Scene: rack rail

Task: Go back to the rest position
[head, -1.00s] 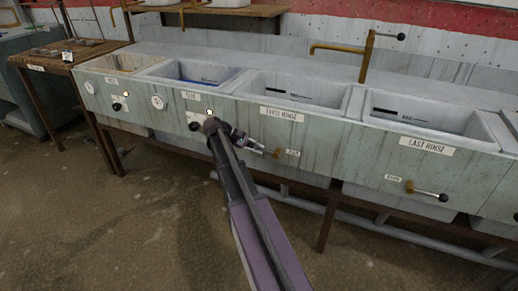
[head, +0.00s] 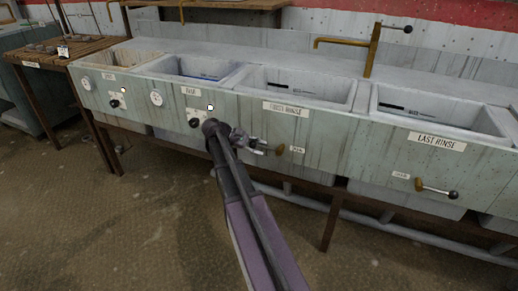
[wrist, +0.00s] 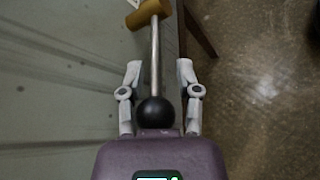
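My gripper (head: 266,147) is at the front of the sink line, at the drain lever (head: 280,150) below the FIRST RINSE label. In the wrist view my gripper (wrist: 158,72) is open, with one finger on each side of the lever's steel rod (wrist: 155,50). Gaps show between the fingers and the rod. The lever's black ball (wrist: 156,112) is close to my purple palm, and its brass hub (wrist: 148,12) is beyond the fingertips. In the head view my gripper hides the ball. My arm reaches up from the bottom middle.
The FIRST RINSE basin (head: 297,88) and LAST RINSE basin (head: 437,112) are above the panel. Another drain lever (head: 437,189) sticks out at right. A brass tap (head: 372,48) stands behind. Legs and a pipe run underneath. The floor (head: 90,220) at left is clear.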

